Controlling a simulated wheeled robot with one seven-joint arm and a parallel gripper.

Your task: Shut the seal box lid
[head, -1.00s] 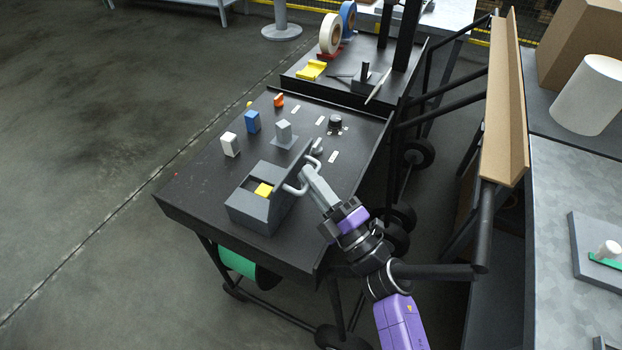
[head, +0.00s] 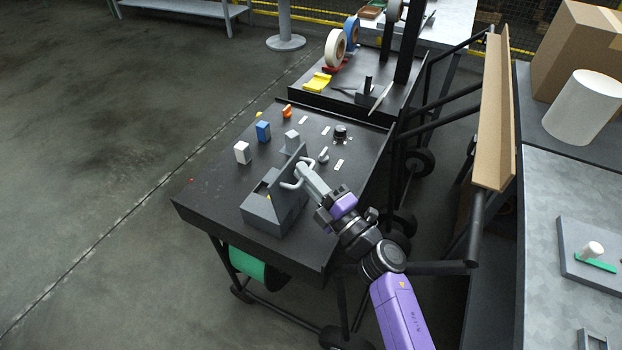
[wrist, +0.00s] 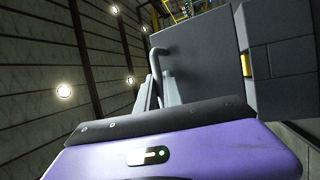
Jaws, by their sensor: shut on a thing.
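The grey seal box (head: 262,213) sits on the near end of the black cart top. Its grey lid (head: 282,184) stands steeply raised over the box and leaves part of the opening showing. A sliver of a yellow thing (head: 268,198) shows inside; the lid hides most of it. My gripper (head: 304,174) is shut on the lid's handle (head: 289,184), on the right side of the lid. In the wrist view the lid (wrist: 205,65) fills the middle, with the bar handle (wrist: 163,55) running down to my gripper's fingers (wrist: 155,95).
White (head: 242,152), blue (head: 263,131) and grey (head: 292,139) blocks stand behind the box on the cart top (head: 215,190). A black knob (head: 340,132) and small lever (head: 323,156) are farther right. Tape rolls (head: 335,47) stand on the rear cart.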

